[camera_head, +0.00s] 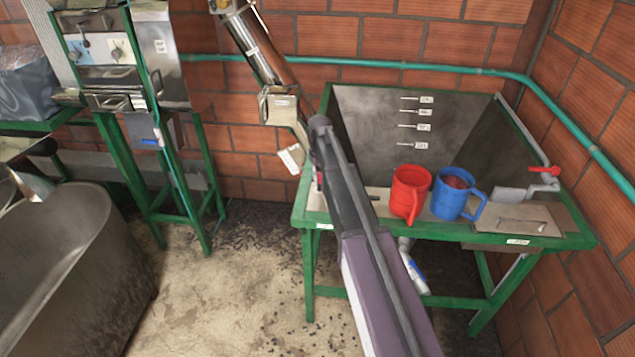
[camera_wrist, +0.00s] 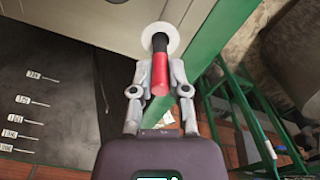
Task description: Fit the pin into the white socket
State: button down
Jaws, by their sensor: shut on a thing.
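In the wrist view my gripper (camera_wrist: 160,75) is shut on a red pin (camera_wrist: 160,76), one finger on each side of it. The pin has a black end (camera_wrist: 160,43) pointing away from my palm. The white socket (camera_wrist: 161,34) shows as a round white disc behind that black end, by a pale panel and green frame. The black end overlaps the disc's middle; I cannot tell whether it is inside or only in front of it.
A green-framed tank (camera_head: 470,98) stands right of my arm. A red mug (camera_head: 410,192) and a blue mug (camera_head: 455,197) stand on its front ledge. A teal pipe (camera_head: 400,65) runs along the brick wall. A large grey tub (camera_head: 75,265) is at left; the floor between is open.

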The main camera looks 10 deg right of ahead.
jog(key=shift+f, duration=0.5)
jog(key=shift+f+b, duration=0.15)
jog(key=shift+b, duration=0.25)
jog(key=c, duration=0.6)
grip_release()
jog(key=shift+r, duration=0.25)
notch_tip(320, 180, up, 12)
jog(key=p, duration=1.2)
